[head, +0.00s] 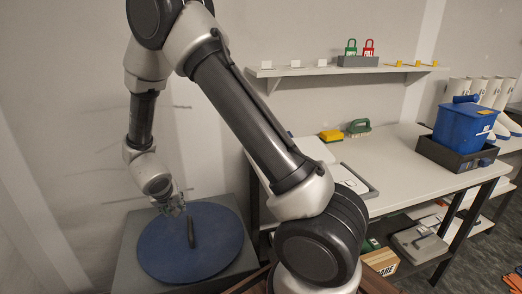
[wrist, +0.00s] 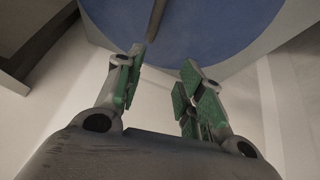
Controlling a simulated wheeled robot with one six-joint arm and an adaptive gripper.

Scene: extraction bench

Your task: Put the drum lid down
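The drum lid (head: 218,240) is a large round blue disc with a dark bar handle (head: 191,234) across its middle. It lies flat on top of a grey box-like stand (head: 128,262) at the lower left of the head view. My gripper (head: 175,208) is over the far left part of the lid, apart from the handle. In the wrist view my gripper (wrist: 160,70) has its green-padded fingers spread with nothing between them. The lid (wrist: 220,28) and its handle (wrist: 155,18) show beyond the fingertips.
A light bench (head: 400,165) stands to the right, bearing a blue container (head: 463,125) in a dark tray (head: 450,157). A wall shelf (head: 320,71) holds green and red padlock-shaped items (head: 360,47). A grey case (head: 418,243) sits below the bench. My arm hides part of the bench.

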